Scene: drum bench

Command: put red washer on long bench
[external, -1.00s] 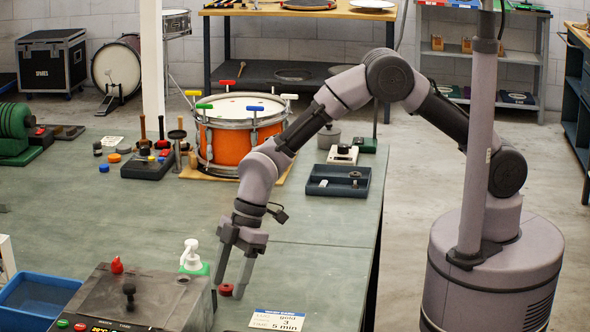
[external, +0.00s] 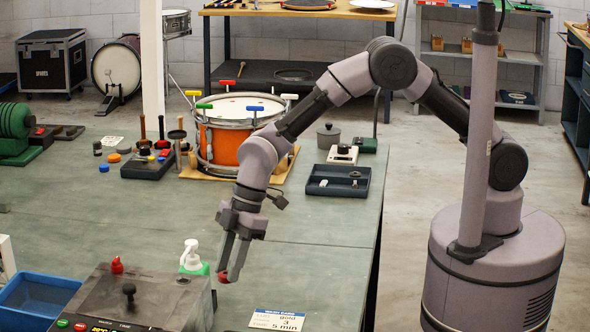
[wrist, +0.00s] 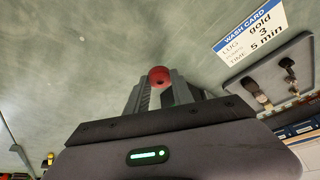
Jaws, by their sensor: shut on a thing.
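The red washer (external: 223,277) is held at the fingertips of my gripper (external: 229,276), which points down over the front part of the green-topped bench. In the wrist view the red washer (wrist: 159,77) sits between the two fingertips, with the green surface behind it. It appears a little above the bench top. The large green-topped bench (external: 110,220) fills the left and middle of the external view. Another bench (external: 215,12), with a wooden top and dark frame, stands at the back wall. I cannot tell from looks alone which is the long bench.
A grey machine (external: 145,300) with a red knob and a soap pump bottle (external: 191,255) stand close left of my gripper. A wash card (external: 277,319) lies at the front. An orange drum (external: 225,140) and a dark tray (external: 338,181) stand farther back. The bench middle is clear.

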